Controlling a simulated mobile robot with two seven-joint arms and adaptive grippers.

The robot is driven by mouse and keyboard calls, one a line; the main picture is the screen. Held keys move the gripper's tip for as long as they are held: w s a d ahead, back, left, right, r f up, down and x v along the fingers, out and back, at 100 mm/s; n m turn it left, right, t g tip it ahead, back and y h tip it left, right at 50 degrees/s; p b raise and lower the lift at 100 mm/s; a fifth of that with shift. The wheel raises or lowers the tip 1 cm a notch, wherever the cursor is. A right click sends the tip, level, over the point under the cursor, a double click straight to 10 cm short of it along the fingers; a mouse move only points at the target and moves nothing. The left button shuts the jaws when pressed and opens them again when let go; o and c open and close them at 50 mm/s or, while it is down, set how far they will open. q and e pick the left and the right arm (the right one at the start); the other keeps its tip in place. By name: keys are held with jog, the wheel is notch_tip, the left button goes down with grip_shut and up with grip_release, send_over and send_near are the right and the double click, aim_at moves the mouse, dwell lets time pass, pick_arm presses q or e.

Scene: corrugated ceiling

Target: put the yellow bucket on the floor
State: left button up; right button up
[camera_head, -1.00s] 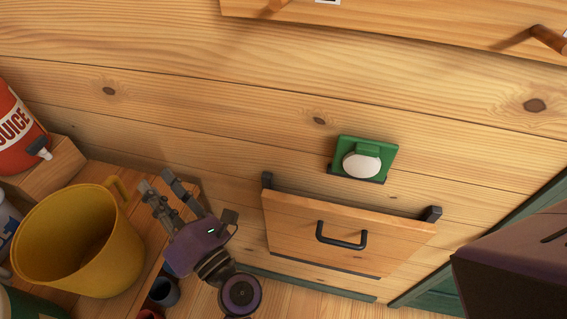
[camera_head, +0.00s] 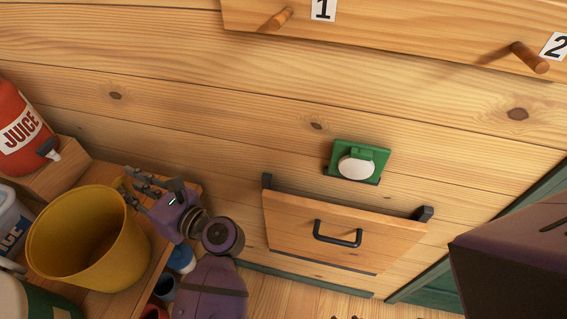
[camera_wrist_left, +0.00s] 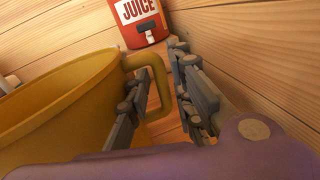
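The yellow bucket (camera_head: 85,255) stands on a wooden shelf at the left of the head view. Its handle (camera_wrist_left: 162,85) points toward my left gripper (camera_head: 134,185). In the left wrist view the fingers of this gripper (camera_wrist_left: 158,78) are apart, one on each side of the handle. The left finger reaches inside the handle loop, and a gap shows between the handle and the right finger. In the head view the gripper mostly hides the handle. My right gripper is not in view.
A red juice container (camera_head: 22,135) stands on a wooden block behind the bucket. White and green containers crowd its left side. A drawer-like wooden flap (camera_head: 290,225) and a green wall fixture (camera_head: 372,151) are to the right. Wooden floor (camera_head: 290,295) shows at the bottom.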

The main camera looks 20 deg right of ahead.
pick_arm(q)
grip_shut()
jog(key=shift+r, duration=0.1)
dwell(0.4)
